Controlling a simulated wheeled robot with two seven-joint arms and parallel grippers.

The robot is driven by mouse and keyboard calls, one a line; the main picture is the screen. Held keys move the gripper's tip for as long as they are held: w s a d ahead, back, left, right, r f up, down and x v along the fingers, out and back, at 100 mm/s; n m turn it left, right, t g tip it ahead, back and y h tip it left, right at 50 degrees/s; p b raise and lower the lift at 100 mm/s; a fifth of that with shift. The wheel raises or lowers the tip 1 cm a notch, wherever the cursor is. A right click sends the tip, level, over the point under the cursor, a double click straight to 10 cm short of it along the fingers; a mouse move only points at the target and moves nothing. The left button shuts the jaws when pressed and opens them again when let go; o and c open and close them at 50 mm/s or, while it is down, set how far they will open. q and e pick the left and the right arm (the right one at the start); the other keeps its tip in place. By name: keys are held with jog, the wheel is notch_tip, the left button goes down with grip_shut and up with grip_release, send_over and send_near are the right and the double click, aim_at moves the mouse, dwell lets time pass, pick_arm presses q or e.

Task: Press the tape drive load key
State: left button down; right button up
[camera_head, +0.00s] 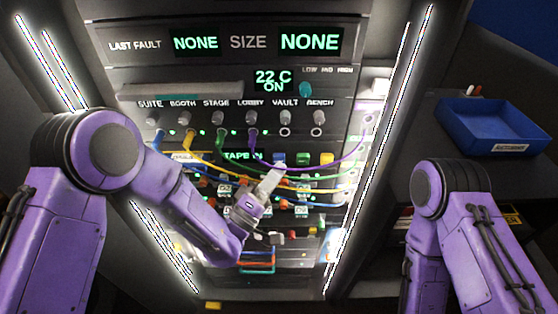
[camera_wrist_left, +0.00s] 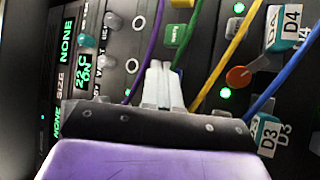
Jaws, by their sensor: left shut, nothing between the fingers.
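The tape drive's green display (camera_head: 243,155) reads "TAPE IN" on the rack panel. To its right is a row of small keys: a blue one (camera_head: 279,157), a green one (camera_head: 302,159) and an orange-yellow one (camera_head: 326,159). Their labels are too small to read, so I cannot tell which is the load key. My left gripper (camera_head: 277,172) is shut and empty, its tips just below the blue key. In the left wrist view its pale fingers (camera_wrist_left: 160,78) point toward the panel near a green key (camera_wrist_left: 175,36); contact cannot be told. My right gripper is out of view.
Purple, green, yellow and blue cables (camera_head: 318,176) arch across the panel around the keys. An orange knob (camera_wrist_left: 238,77) and a D4 tag (camera_wrist_left: 289,22) are near the fingers. A blue tray (camera_head: 492,126) stands on the right.

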pick_arm(q)
jog(key=shift+w, duration=0.4)
dwell(0.3)
jog(key=shift+s, duration=0.15)
jog(key=shift+s+b, duration=0.55)
jog(key=shift+s, duration=0.15)
jog(key=shift+s+f, duration=0.1)
jog(key=s+b, duration=0.3)
jog(key=s, duration=0.1)
jog(key=shift+s, duration=0.4)
dwell(0.4)
